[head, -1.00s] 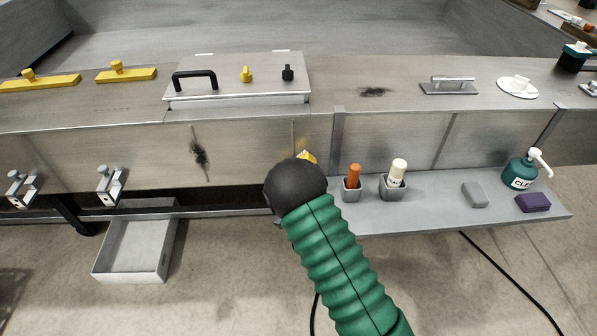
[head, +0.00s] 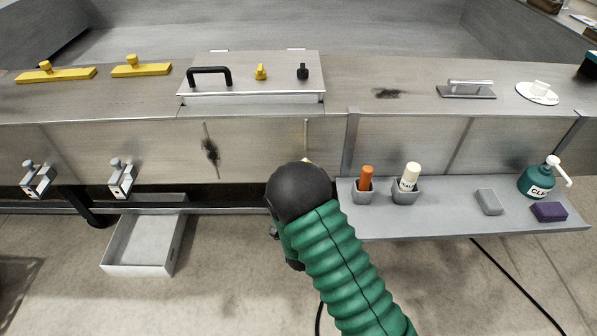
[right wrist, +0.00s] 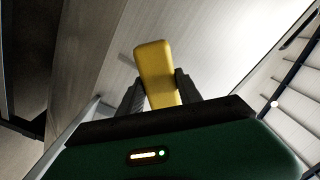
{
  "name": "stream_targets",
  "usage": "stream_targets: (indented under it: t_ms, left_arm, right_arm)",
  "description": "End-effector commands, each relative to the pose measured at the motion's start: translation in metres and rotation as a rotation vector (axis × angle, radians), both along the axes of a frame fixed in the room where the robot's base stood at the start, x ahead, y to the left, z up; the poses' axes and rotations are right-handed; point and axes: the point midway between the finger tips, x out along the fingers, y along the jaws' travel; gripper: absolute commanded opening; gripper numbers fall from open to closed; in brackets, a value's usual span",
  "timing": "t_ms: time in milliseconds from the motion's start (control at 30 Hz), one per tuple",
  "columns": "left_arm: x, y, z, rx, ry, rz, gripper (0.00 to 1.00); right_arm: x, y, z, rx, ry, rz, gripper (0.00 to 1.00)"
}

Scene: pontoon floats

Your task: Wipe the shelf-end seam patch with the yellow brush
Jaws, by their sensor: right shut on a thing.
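The yellow brush (right wrist: 155,70) is between the two dark fingers of my right gripper (right wrist: 158,92) in the right wrist view, its yellow end standing out past them. In the head view my dark wrist and green arm hide the gripper and nearly all of the brush, in front of the lower front panel. A dark smudge (head: 210,151) lies on a vertical seam of that panel, left of my arm. Another seam (head: 306,135) rises just above my wrist near the shelf's left end; its lower part is hidden. My left gripper is not in view.
The grey shelf (head: 440,222) holds an orange-handled tool (head: 366,178), a white bottle (head: 410,175), a grey block (head: 489,202), a purple block (head: 549,211) and a pump bottle (head: 537,181). Metal clamps (head: 122,178) and an open tray (head: 145,240) are at left. Another smudge (head: 387,93) marks the top.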

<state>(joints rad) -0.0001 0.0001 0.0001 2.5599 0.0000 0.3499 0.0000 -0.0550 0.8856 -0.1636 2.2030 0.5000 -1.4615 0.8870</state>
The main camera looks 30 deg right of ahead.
Motion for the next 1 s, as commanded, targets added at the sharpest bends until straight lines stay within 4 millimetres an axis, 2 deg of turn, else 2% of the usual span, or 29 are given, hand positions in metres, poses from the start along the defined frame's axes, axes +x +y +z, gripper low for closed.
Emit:
stream_targets:
  t_ms: [167, 533, 800, 1000]
  left_arm:
    - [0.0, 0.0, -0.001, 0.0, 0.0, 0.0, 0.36]
    - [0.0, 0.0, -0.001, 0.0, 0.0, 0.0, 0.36]
    - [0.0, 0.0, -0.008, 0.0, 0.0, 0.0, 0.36]
    - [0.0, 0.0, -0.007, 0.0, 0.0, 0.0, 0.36]
  right_arm:
    - [-0.016, 0.009, -0.001, -0.001, 0.002, 0.0, 0.09]
    - [-0.02, 0.012, -0.001, -0.001, 0.002, 0.0, 0.09]
    - [-0.042, 0.025, -0.002, -0.001, 0.002, 0.0, 0.09]
    - [-0.044, 0.027, 0.0, -0.001, 0.002, -0.001, 0.09]
